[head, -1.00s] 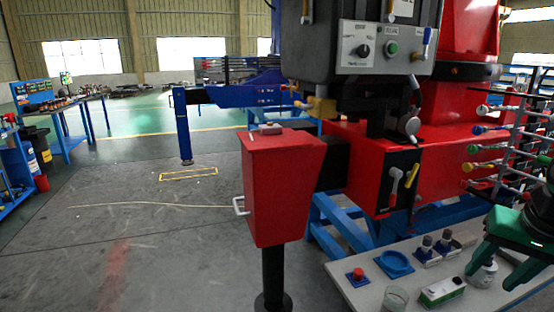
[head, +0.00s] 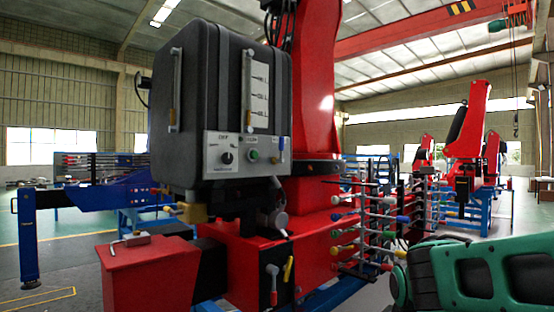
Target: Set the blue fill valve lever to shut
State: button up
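The blue lever (head: 281,144) is small and stands upright at the right edge of the grey control panel (head: 240,154), low on the front of the black tank (head: 222,95). Its label is too small to read. A black selector knob (head: 227,157) and a green button (head: 253,154) sit to its left on the panel. My green and black arm fills the lower right of the head view, well apart from the lever. My gripper is outside the frame.
A rack of levers with coloured handles (head: 378,228) stands between the tank and my arm. A red box (head: 148,275) is at the lower left. A white-handled lever and a yellow lever (head: 288,269) are on the red base below the tank. Red crane arms (head: 470,120) stand behind.

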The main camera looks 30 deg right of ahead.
aim_at(282, 140)
jog(key=u, duration=1.25)
jog(key=i, duration=0.45)
jog(key=z, duration=1.85)
